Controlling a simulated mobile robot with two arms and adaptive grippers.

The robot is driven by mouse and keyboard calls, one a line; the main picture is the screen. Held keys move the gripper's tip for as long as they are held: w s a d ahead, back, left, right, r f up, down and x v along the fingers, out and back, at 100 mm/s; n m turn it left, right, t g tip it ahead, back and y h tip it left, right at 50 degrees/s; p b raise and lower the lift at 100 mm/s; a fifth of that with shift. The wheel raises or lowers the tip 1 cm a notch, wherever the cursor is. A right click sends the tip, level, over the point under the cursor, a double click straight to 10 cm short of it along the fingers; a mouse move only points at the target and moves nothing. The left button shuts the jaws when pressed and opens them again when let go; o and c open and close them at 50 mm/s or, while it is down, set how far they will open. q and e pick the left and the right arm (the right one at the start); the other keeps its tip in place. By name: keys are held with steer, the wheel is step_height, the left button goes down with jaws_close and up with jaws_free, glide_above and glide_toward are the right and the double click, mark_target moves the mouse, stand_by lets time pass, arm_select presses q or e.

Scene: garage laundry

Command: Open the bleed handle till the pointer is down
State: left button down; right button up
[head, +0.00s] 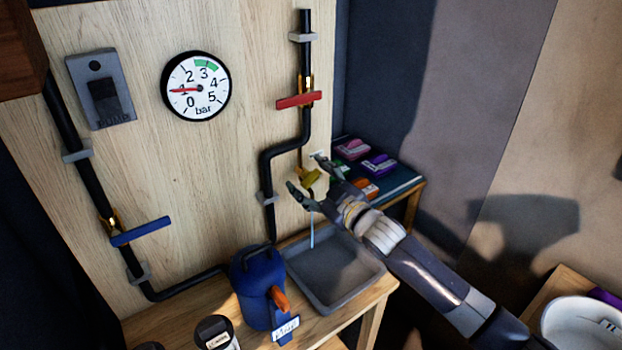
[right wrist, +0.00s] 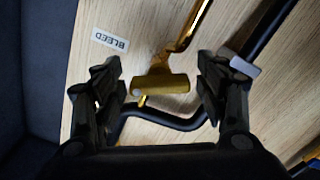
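The yellow bleed handle (head: 311,178) is on the pipe above the grey tray; it also shows in the right wrist view (right wrist: 160,84), lying crosswise. A thin light-blue stream (head: 312,231) falls below it into the tray. My right gripper (head: 305,173) is open, with a finger on either side of the handle and gaps between in the right wrist view (right wrist: 160,78). The round gauge (head: 197,86) has a red pointer (head: 184,90) pointing left, near the 1. My left gripper is out of view.
A red handle (head: 299,100) crosses the pipe above, and a blue handle (head: 141,231) is on the left pipe. A blue can (head: 258,286) stands beside the grey tray (head: 340,270). A BLEED label (right wrist: 110,40) is on the board. Coloured boxes (head: 379,163) lie behind the gripper.

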steer(key=shift+s+d, duration=0.4)
steer(key=shift+s, duration=0.1)
steer(key=v, duration=1)
steer(key=shift+s+d, duration=0.2)
steer(key=shift+s, duration=0.15)
